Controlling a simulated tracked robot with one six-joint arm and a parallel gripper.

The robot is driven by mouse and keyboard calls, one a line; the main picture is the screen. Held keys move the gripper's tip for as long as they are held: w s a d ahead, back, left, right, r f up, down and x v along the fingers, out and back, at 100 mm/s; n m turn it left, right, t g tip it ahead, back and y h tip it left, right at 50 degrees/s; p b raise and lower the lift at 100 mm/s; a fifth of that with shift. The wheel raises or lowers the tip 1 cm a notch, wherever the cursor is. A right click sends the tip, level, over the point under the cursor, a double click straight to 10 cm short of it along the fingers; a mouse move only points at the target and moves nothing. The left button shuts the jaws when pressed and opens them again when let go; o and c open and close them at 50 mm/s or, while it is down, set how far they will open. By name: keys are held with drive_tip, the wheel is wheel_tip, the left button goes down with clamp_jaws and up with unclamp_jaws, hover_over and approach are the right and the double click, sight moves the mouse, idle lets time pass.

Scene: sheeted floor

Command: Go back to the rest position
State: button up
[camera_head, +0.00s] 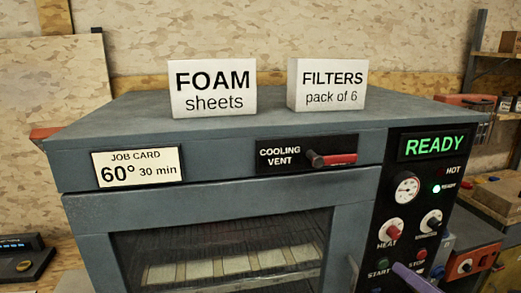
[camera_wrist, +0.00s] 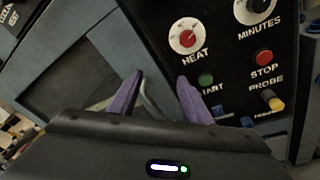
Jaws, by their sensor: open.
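My gripper (camera_wrist: 160,76) has two purple fingers, spread apart with nothing between them. In the wrist view it is tilted in front of the oven's control panel (camera_wrist: 225,60), with the right fingertip close to the green START button (camera_wrist: 205,79). I cannot tell if it touches. In the head view only a purple part of my gripper shows at the bottom right, in front of the lower panel. The grey oven (camera_head: 225,208) has its door shut, and pale strips (camera_head: 220,266) lie on a rack behind the glass. The display (camera_head: 434,145) reads READY and a green lamp is lit.
A FOAM sheets box (camera_head: 213,88) and a FILTERS box (camera_head: 327,85) stand on the oven's top. The red-handled cooling vent lever (camera_head: 333,159) sticks out in front. Shelves (camera_head: 500,57) stand at the right, and a dark device (camera_head: 22,256) sits at the lower left.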

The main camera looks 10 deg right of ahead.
drive_tip(key=s+a+f+n+g+y, duration=0.15)
drive_tip(key=a+n+g, duration=0.35)
drive_tip(key=a+n, duration=0.5)
drive_tip(key=a+f+n+g+y, duration=0.25)
drive_tip(key=a+n+g, duration=0.25)
drive_tip(key=a+n, duration=0.5)
drive_tip(key=s+a+r+n+h, duration=0.2)
drive_tip(key=a+n+h, duration=0.1)
drive_tip(key=n, duration=0.7)
drive_tip(key=s+a+r+n+g+h, duration=0.1)
drive_tip(key=s+a+r+n+h, duration=0.1)
drive_tip(key=n, duration=0.9)
drive_tip(key=s+a+h, duration=0.1)
drive_tip(key=h, duration=0.1)
drive_tip(key=shift+r+h, duration=0.25)
drive_tip(key=shift+h, duration=0.15)
drive_tip(key=shift+s, duration=0.15)
drive_tip(key=shift+c, duration=0.4)
